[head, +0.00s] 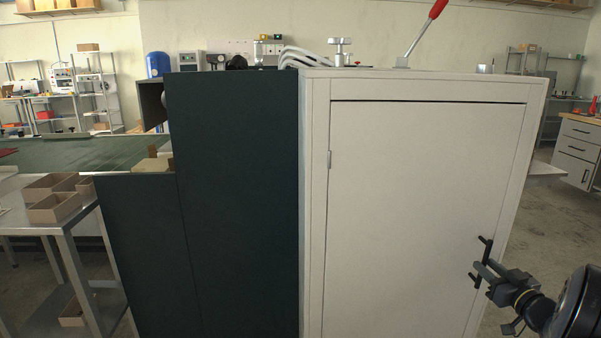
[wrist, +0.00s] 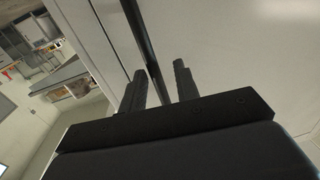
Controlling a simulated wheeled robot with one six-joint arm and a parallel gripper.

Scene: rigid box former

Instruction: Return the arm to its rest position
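My gripper (head: 480,262) is at the lower right in the head view, in front of the right part of the closed-looking white door (head: 415,200). In the wrist view my gripper (wrist: 160,68) has two dark fingers apart, with no loose object between them. A long dark strip (wrist: 143,35) runs down the picture toward the gap between the fingers. My dark arm comes in from the lower right corner of the head view.
The white cabinet has a red-tipped lever (head: 427,30) and metal fittings on top. A dark green panel (head: 237,190) stands to its left. A metal table (head: 75,215) with brown boxes (head: 54,207) is at far left. Drawers (head: 577,155) stand at far right, with open floor before them.

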